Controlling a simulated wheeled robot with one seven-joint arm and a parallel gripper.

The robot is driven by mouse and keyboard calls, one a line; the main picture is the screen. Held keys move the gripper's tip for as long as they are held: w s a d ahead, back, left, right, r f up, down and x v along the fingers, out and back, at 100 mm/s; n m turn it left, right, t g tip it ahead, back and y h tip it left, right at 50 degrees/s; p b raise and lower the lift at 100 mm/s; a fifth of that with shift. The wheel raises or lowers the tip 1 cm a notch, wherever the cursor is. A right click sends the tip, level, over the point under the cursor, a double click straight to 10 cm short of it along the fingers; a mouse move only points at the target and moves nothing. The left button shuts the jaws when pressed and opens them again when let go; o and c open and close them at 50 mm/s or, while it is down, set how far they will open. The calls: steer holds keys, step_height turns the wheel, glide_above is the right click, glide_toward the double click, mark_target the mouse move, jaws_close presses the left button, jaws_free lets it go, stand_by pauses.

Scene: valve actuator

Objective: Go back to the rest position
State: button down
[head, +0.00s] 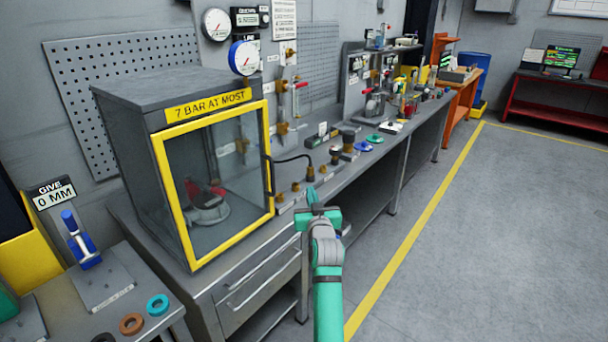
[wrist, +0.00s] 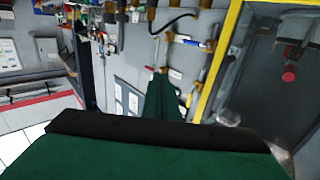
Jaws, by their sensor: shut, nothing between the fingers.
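My gripper (head: 314,205) is at the end of my green arm, in front of the long grey workbench (head: 240,268) in the head view. It is shut and empty. In the wrist view its green fingers (wrist: 160,98) lie together and point toward the bench wall. A yellow-framed glass cabinet (head: 268,190) labelled "7 BAR AT MOST" stands on the bench to the left of the gripper. Its door looks closed, and a grey device with red parts (head: 208,208) sits inside. The gripper appears apart from the cabinet and the bench fittings, though the exact gap is hard to tell.
Brass fittings (head: 297,186) and a black hose (head: 291,158) lie close beyond the gripper. Two gauges (head: 243,58) hang above the cabinet. A small table (head: 105,285) with a blue-handled lever (head: 82,243) stands at lower left. The floor (head: 500,240) on the right is clear.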

steer(key=s+a+f+m+h, duration=0.1)
steer(key=s+a+f+m, duration=0.15)
steer(key=s+f, duration=2)
steer(key=s+f+g+h, duration=0.1)
steer(key=s+f, duration=0.3)
steer(key=s, duration=0.5)
steer(key=s+f, duration=0.3)
steer(key=s, duration=0.7)
steer(key=s+r, duration=0.4)
steer(key=s, duration=0.9)
steer(key=s+r+n+g, duration=0.1)
steer(key=s+r, duration=0.3)
steer(key=s, duration=1)
steer(key=shift+d+r, duration=0.15)
steer(key=shift+d, duration=0.05)
